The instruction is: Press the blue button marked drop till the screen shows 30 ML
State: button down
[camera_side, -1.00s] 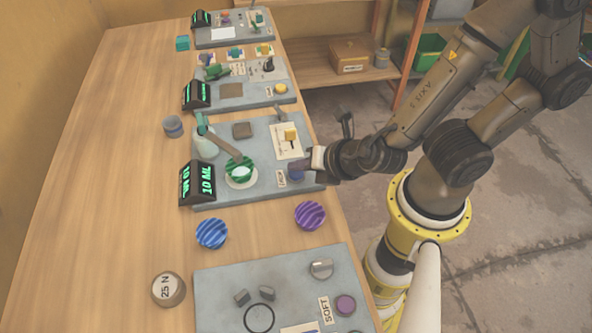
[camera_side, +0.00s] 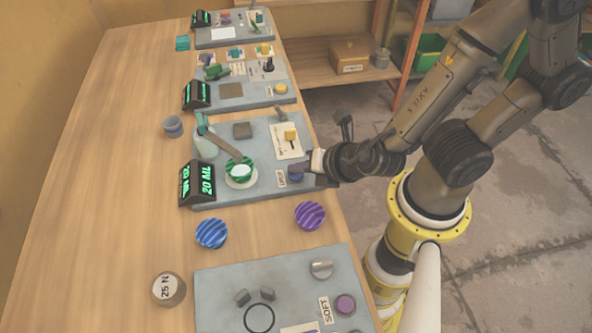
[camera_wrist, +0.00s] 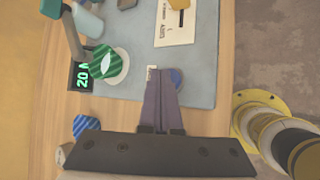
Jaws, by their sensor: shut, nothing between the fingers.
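The screen (camera_side: 207,181) on the middle panel reads 20 ML; it also shows in the wrist view (camera_wrist: 82,76). The blue button (camera_wrist: 177,77) is partly hidden behind my fingertips; in the side view its blue edge (camera_side: 296,177) shows beside a small label (camera_side: 282,178). My gripper (camera_wrist: 163,72) is shut and empty, with its tips over the button. I cannot tell whether they touch it. A green striped cup (camera_side: 240,167) stands on a white saucer (camera_side: 238,184) below the spout arm (camera_side: 222,145) of the dispenser.
A yellow slider (camera_side: 290,134) on a white card and a brown block (camera_side: 242,130) are on the same panel. Blue (camera_side: 211,234) and purple (camera_side: 310,215) striped bowls lie on the table in front. Another panel (camera_side: 225,290) with knobs is nearer.

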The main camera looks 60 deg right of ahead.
aim_at(300, 177)
jog(key=shift+r, duration=0.8)
jog(key=shift+r, duration=2.5)
dwell(0.7)
